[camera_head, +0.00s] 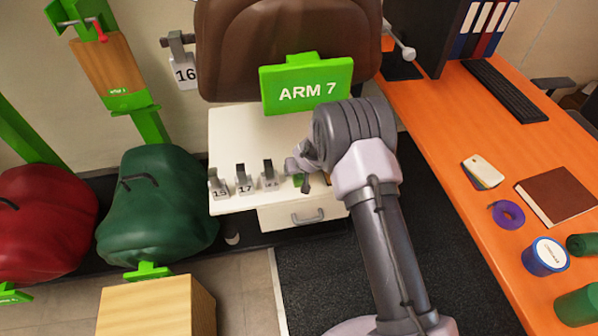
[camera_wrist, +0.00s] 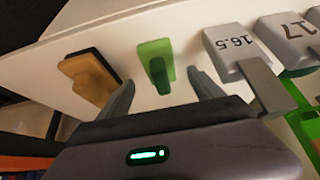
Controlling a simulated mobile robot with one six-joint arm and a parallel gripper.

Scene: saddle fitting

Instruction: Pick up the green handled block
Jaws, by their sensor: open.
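The green handled block (camera_wrist: 154,52) stands on the white shelf top, with its darker green handle facing my gripper. My gripper (camera_wrist: 163,88) is open in the wrist view, one finger to each side of the handle's line. The fingers look apart from the block, and nothing is between them. In the head view my gripper (camera_head: 300,168) is low over the shelf top, and only a small part of the green block (camera_head: 298,181) shows below it. My wrist and arm hide the rest.
A tan handled block (camera_wrist: 90,74) stands left of the green one in the wrist view. A grey block marked 16.5 (camera_wrist: 228,48) stands close on the right, its handle near my right finger. The white shelf (camera_head: 235,130) sits below the ARM 7 sign (camera_head: 307,85).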

